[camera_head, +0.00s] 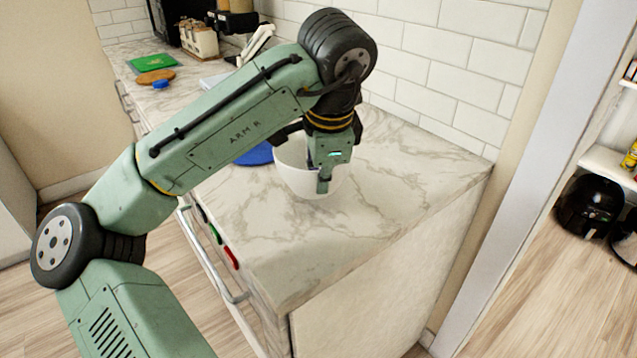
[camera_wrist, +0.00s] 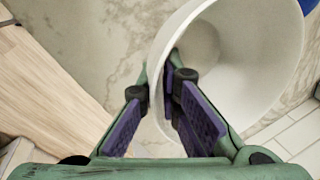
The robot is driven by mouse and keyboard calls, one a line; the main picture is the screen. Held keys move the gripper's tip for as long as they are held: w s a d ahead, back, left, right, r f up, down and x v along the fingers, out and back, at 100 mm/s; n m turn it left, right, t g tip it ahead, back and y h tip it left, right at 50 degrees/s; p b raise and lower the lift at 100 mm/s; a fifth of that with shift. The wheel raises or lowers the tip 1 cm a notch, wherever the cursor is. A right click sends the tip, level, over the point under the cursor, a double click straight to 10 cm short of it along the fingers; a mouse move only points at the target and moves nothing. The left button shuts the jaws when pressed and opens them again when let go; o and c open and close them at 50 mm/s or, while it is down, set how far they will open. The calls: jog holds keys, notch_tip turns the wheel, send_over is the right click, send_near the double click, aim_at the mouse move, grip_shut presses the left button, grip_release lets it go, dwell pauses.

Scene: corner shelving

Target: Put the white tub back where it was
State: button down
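The white tub (camera_head: 296,172) is upright at the near part of the marble counter (camera_head: 400,190), and I cannot tell whether its base touches the top. It also shows large in the wrist view (camera_wrist: 240,60), with its open mouth toward the camera. My gripper (camera_head: 325,178) points down at the tub's right side and hides part of it. In the wrist view, my gripper (camera_wrist: 158,85) has one finger outside the tub wall and one inside. The fingertips are close together with the wall pinched between them.
A blue round item (camera_head: 257,154) lies just behind the tub, left of it. A green board (camera_head: 152,62), a brown board (camera_head: 156,77) and a small blue item (camera_head: 160,85) are at the far left. The counter's near right part is clear. A tiled wall (camera_head: 440,60) stands behind.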

aim_at(319, 197)
jog(key=shift+w+a+f, duration=0.1)
jog(key=shift+w+a, duration=0.15)
jog(key=shift+w, duration=0.4)
jog(key=shift+f+p, duration=0.5)
jog(key=shift+f, duration=1.2)
jog(key=shift+f, duration=0.1)
jog(key=shift+f, duration=0.1)
jog(key=c, duration=1.8)
grip_release()
jog(key=v, duration=1.2)
jog(key=shift+r+b, duration=0.2)
jog(key=shift+b, duration=0.2)
